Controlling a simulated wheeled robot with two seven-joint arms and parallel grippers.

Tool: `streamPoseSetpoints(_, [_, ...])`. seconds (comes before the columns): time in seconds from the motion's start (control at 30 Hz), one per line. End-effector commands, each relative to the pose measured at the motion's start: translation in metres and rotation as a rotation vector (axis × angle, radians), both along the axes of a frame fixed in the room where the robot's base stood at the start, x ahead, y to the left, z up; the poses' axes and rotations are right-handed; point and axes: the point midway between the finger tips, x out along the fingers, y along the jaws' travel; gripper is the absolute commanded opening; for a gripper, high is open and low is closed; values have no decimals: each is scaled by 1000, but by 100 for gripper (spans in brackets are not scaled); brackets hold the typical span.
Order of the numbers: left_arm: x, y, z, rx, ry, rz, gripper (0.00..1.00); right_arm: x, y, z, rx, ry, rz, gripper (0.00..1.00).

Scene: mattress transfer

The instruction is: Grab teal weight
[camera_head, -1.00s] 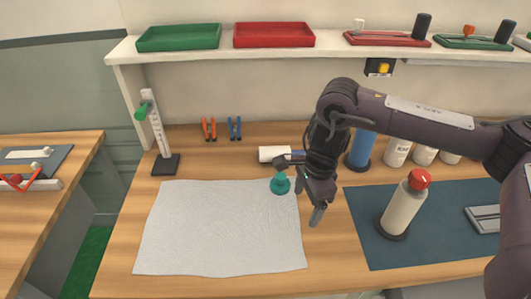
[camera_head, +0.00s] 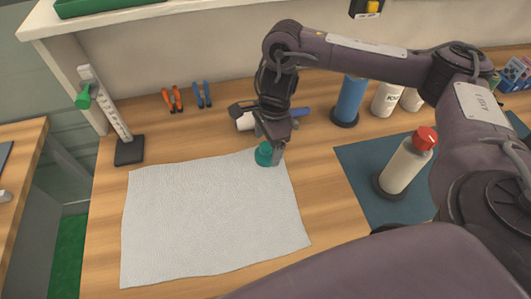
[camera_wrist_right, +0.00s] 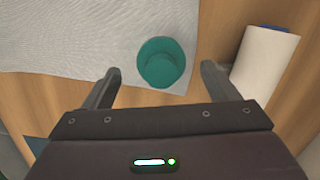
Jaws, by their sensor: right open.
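The teal weight (camera_head: 264,154) is a small round piece with a knob, sitting at the far right corner of a white cloth (camera_head: 205,220). In the right wrist view the teal weight (camera_wrist_right: 161,62) lies ahead of and roughly between my two fingertips, apart from both. My right gripper (camera_head: 270,145) is open, pointing down at the weight and partly covering it in the head view. Its fingers also show spread in the right wrist view (camera_wrist_right: 160,80). My left gripper is not in view.
A white roll (camera_wrist_right: 265,60) lies close to the right finger. A red-capped bottle (camera_head: 405,165) stands on a dark mat (camera_head: 365,165) to the right; a blue cylinder (camera_head: 349,98) stands farther back.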

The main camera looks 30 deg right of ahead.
Motion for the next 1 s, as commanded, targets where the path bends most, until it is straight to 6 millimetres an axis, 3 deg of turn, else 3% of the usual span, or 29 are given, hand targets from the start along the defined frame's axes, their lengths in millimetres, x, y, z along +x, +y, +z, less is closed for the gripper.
streamPoseSetpoints(0.2, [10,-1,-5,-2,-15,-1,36,0,3,-25,1,2,0,81])
streamPoseSetpoints(0.5, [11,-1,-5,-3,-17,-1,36,1,3,-26,1,0,1,79])
streamPoseSetpoints(1.0, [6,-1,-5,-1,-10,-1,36,2,3,-25,1,-2,0,17])
